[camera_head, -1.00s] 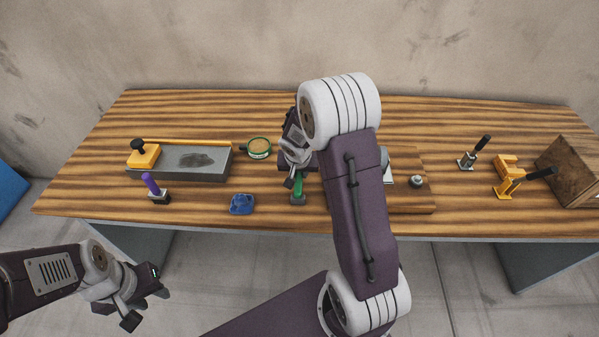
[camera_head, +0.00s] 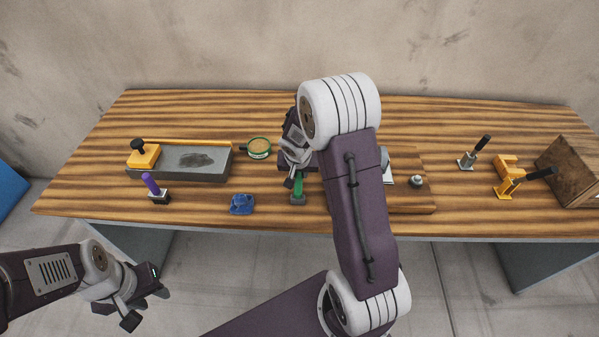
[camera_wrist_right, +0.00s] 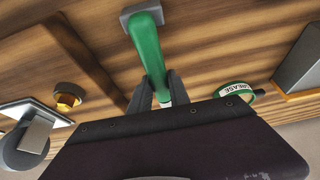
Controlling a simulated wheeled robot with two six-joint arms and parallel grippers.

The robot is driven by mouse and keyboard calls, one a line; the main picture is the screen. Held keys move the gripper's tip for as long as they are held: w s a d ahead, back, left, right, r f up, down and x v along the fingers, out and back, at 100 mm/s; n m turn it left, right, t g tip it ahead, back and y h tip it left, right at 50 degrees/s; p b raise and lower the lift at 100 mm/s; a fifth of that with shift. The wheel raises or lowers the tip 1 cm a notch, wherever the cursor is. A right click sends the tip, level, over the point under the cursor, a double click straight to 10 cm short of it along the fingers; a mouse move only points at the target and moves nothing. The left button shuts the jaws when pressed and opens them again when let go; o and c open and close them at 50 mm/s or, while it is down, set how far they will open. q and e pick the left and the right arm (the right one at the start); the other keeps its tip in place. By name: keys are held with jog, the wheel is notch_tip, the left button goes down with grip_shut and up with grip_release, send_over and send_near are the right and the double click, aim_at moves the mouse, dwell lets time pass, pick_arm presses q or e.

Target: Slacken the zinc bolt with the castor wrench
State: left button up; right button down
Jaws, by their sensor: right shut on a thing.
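A green-handled tool (camera_head: 298,188) with a grey block at its end is near the front edge of the table, mid-left. My right gripper (camera_head: 296,176) is at its handle. In the right wrist view the fingers (camera_wrist_right: 165,92) are shut on the green handle (camera_wrist_right: 147,48), and the grey block (camera_wrist_right: 140,14) lies beyond it. A grey round bolt-like piece (camera_head: 416,181) is on a wooden board, right of my right arm. I cannot tell which item is the castor wrench or the zinc bolt. My left gripper (camera_head: 146,304) is open and empty in front of the table.
A purple-handled tool (camera_head: 150,186), a blue part (camera_head: 241,204), a grey tray (camera_head: 180,174) and a grease tin (camera_head: 259,149) are to the left. Black-handled tools (camera_head: 481,146) and a wooden box (camera_head: 570,172) are to the right. My right arm hides part of the board (camera_head: 408,205).

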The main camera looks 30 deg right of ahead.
jog(key=shift+r+p, duration=2.95)
jog(key=shift+r, duration=0.65)
jog(key=shift+f, duration=0.1)
jog(key=shift+s+a+r, duration=0.15)
jog(key=shift+r, duration=0.05)
jog(key=s+a+r+p, duration=0.2)
jog(key=s+a+r, duration=0.5)
jog(key=s+r, duration=0.4)
jog(key=shift+s+a+r, duration=0.3)
jog(key=shift+s, duration=0.5)
